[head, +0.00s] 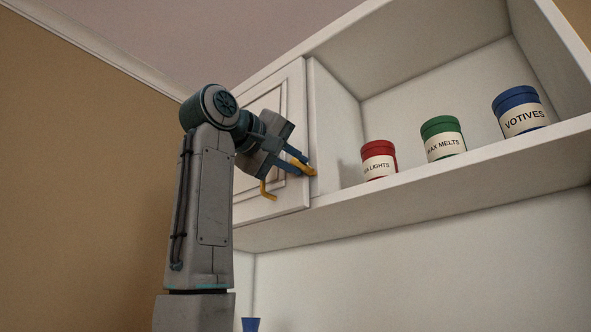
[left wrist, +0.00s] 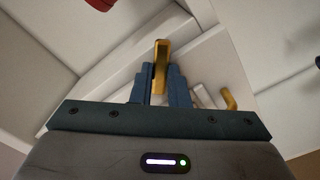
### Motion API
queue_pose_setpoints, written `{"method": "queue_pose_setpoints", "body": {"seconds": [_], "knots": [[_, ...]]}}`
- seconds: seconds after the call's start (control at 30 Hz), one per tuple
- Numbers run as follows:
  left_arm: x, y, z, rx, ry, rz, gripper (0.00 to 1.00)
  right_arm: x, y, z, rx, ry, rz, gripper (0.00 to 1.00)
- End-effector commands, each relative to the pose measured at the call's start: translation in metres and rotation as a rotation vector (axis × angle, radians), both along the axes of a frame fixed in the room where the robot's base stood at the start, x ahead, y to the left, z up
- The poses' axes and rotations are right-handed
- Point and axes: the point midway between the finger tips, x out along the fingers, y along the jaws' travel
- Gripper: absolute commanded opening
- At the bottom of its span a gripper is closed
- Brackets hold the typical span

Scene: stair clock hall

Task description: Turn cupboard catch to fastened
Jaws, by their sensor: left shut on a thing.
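The white cupboard door (head: 291,95) stands at the left end of the wall cupboard and looks closed against its frame. The brass-yellow catch (head: 310,172) is at the door's right edge, beside the open shelf. My left gripper (head: 303,164) is shut on the catch; in the left wrist view the catch (left wrist: 161,60) sits between both blue fingers, its end sticking out beyond them. A second yellow piece, a bent handle (head: 268,191), is on the door lower left of the gripper. It also shows in the left wrist view (left wrist: 229,98). My right gripper is not in view.
Red (head: 378,158), green (head: 442,137) and blue (head: 518,110) labelled jars stand on the open shelf (head: 450,172) right of the door. A small blue thing (head: 250,324) shows at the bottom edge. The space under the shelf looks clear.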

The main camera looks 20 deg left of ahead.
Motion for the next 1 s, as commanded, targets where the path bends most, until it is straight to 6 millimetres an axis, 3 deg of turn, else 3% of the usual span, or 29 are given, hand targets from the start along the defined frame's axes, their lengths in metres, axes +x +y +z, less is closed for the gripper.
{"method": "queue_pose_setpoints", "body": {"seconds": [0.6,1.0], "knots": [[0.001,0.004,-0.011,-0.508,0.187,0.001,0.0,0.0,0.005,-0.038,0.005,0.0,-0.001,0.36],[0.002,0.004,-0.013,-0.667,0.247,0.002,0.0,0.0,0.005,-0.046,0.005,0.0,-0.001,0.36]]}}
